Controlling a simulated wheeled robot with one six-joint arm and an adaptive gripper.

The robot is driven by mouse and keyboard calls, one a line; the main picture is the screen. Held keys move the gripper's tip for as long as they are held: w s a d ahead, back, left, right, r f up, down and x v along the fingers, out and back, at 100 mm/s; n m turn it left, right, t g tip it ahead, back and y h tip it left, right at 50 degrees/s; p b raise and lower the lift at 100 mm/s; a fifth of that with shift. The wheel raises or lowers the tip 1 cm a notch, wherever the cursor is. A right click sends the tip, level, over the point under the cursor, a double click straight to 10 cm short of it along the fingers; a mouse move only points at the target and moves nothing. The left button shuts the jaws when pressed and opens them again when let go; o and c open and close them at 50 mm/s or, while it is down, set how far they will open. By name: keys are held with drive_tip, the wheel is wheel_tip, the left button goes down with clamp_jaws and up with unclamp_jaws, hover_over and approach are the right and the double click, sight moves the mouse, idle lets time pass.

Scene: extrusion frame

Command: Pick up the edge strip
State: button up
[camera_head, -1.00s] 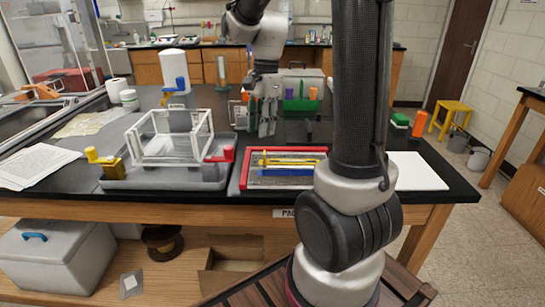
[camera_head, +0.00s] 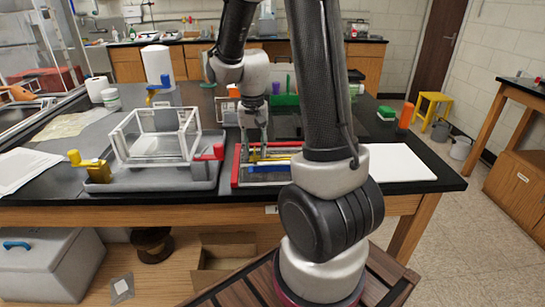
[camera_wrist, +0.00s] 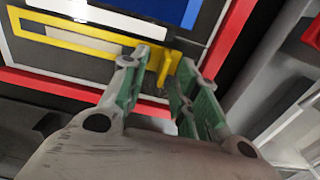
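The likely edge strip is a long yellow piece (camera_wrist: 80,38) lying in a red-rimmed tray (camera_wrist: 60,82); it has a narrow slot and a raised yellow tab (camera_wrist: 168,68) at one end. In the head view the yellow piece (camera_head: 273,157) lies in the red-rimmed tray (camera_head: 236,168), partly hidden by my arm. My gripper (camera_wrist: 163,62) points down over the tray's left part, with green-padded fingers apart. The tab shows between the fingertips, with a gap visible; I cannot tell whether either finger touches it. In the head view my gripper (camera_head: 258,143) is small and partly unclear.
A blue piece (camera_wrist: 178,10) lies beside the yellow one in the tray. A white sheet (camera_head: 400,163) lies to the right.

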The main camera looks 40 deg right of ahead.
drive_tip(key=shift+f, duration=0.15)
drive_tip(key=shift+c, duration=0.2)
clamp_jaws()
wheel_tip(320, 180, up, 10)
drive_tip(key=shift+r, duration=0.25)
drive_tip(key=shift+r, duration=1.1)
idle(0.7)
wheel_tip(320, 180, up, 8)
idle(0.8)
drive_tip(key=shift+f, duration=0.1)
